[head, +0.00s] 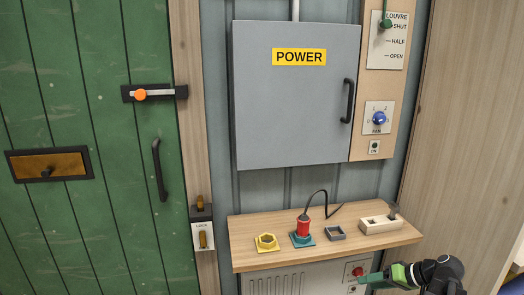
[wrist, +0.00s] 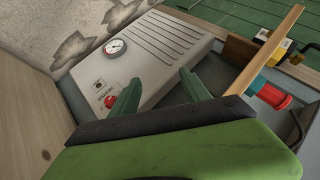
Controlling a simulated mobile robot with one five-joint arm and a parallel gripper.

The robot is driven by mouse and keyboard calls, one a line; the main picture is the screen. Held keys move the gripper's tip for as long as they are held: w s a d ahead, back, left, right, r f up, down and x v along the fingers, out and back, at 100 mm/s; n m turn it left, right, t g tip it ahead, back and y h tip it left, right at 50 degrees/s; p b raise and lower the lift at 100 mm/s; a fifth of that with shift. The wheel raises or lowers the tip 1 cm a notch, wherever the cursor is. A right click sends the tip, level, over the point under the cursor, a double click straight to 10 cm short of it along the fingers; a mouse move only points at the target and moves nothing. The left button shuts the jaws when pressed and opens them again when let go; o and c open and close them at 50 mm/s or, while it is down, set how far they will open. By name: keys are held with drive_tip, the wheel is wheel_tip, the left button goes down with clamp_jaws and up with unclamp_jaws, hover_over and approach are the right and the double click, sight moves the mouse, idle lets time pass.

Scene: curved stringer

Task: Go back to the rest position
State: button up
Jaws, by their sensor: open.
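My gripper (head: 372,279) is at the lower right in the head view, just below the front edge of the wooden shelf (head: 330,247). Its green finger reaches left in front of the grey vented unit (head: 285,284). In the wrist view, the two green fingers of my gripper (wrist: 160,92) stand apart with nothing between them. Beyond them is the same grey unit (wrist: 170,45), with a round gauge (wrist: 115,47) and a red knob (wrist: 111,101). The knob also shows in the head view (head: 357,272), close to the fingertips.
The POWER cabinet (head: 290,100) is shut above. A green door (head: 90,120) stands left, a wood panel (head: 460,130) right.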

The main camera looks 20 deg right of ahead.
drive_tip(key=w+a+r+n+g+h+p, duration=0.1)
drive_tip(key=a+r+p, duration=0.4)
drive_tip(key=a, duration=0.6)
drive_tip(key=w+a+r+n+g+h+p, duration=0.1)
drive_tip(key=w+a+r+g+h+p, duration=0.1)
drive_tip(key=a+r+p, duration=0.4)
drive_tip(key=w+a+r+n+g+h+p, duration=0.1)
drive_tip(key=w+a+r+g+h+p, duration=0.1)
drive_tip(key=a+r+p, duration=0.4)
drive_tip(key=a+g+h+p, duration=0.1)
drive_tip(key=a+p, duration=0.4)
drive_tip(key=a, duration=0.6)
drive_tip(key=shift+a+g+p, duration=0.3)
drive_tip(key=shift+g+p, duration=0.1)
drive_tip(key=shift+g, duration=0.5)
